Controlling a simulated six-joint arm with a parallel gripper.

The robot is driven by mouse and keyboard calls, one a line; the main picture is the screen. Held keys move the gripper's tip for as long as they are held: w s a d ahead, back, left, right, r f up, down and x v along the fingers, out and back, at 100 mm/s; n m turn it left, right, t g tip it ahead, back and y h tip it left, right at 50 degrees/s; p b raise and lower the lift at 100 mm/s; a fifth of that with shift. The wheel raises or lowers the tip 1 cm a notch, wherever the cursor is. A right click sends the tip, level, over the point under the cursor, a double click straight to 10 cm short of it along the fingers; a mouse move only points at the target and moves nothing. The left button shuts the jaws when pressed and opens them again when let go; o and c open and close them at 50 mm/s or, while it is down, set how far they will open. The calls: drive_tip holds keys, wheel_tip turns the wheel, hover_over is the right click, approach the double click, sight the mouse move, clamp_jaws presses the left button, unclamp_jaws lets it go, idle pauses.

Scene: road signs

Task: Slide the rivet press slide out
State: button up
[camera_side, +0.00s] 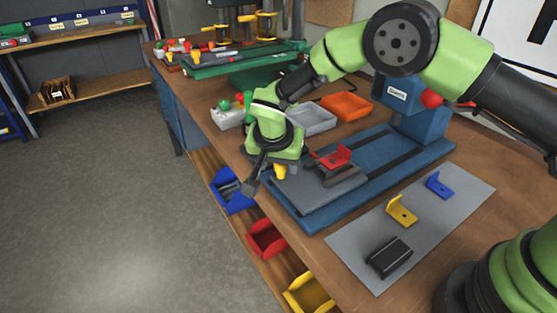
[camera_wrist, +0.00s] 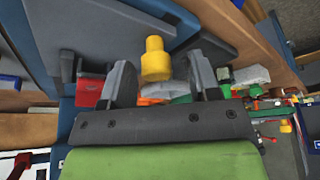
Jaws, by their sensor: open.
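The rivet press has a blue base (camera_side: 405,163) and a blue head (camera_side: 415,118) at its back right end. Its grey slide plate (camera_side: 300,202) lies at the front left end of the base, with a dark fixture and a red bracket (camera_side: 336,157) on top. A yellow knob (camera_side: 280,173) is at the slide's left end; it also shows in the wrist view (camera_wrist: 155,58). My gripper (camera_wrist: 160,72) is open, with one dark finger on each side of the knob and visible gaps. In the side view, my gripper (camera_side: 268,175) partly hides the knob's surroundings.
A grey mat (camera_side: 365,235) at the front holds a yellow bracket (camera_side: 402,211), a blue bracket (camera_side: 439,185) and a black block (camera_side: 389,257). Grey (camera_side: 313,118) and orange (camera_side: 346,106) trays stand behind. Bins, including a blue one (camera_side: 231,196), sit below the bench's left edge.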

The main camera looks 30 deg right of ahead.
drive_tip(key=v, duration=1)
drive_tip(key=s+d+r+n+y, duration=0.1)
drive_tip(key=s+d+r, duration=0.3)
drive_tip(key=r, duration=0.3)
drive_tip(key=s+d+r+n+y, duration=0.1)
drive_tip(key=s+d+r+y, duration=0.1)
drive_tip(key=s+d+r, duration=0.3)
drive_tip(key=s+d+r+n+t+y, duration=0.1)
drive_tip(key=s+r+t, duration=0.1)
drive_tip(key=s, duration=0.6)
drive_tip(key=s+d+r+n+t+y, duration=0.1)
drive_tip(key=s+r+n+t, duration=0.1)
drive_tip(key=s, duration=0.6)
idle(0.4)
